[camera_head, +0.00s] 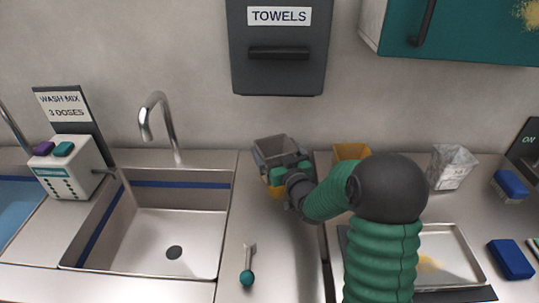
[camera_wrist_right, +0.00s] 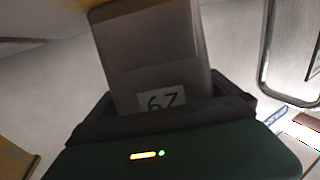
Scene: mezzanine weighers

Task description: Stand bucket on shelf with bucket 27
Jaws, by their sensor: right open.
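A grey bucket (camera_head: 274,150) stands on the counter below the towel dispenser in the head view. My right gripper (camera_head: 284,168) is right in front of it, open, and partly covers it. In the right wrist view the grey bucket (camera_wrist_right: 150,60) is between the dark jaws (camera_wrist_right: 160,115). Its white label (camera_wrist_right: 161,100) appears upside down and seems to read 29. A yellow patch (camera_head: 276,190) shows just below the gripper; I cannot tell what it belongs to. My left gripper is out of view. No shelf or label 27 is recognisable.
A yellow container (camera_head: 351,152) stands right of the gripper, partly behind my arm. A sink (camera_head: 165,240) with a tap (camera_head: 158,125) is at left. A metal tray (camera_head: 455,245), a blue block (camera_head: 511,258) and a crumpled bag (camera_head: 451,167) are at right.

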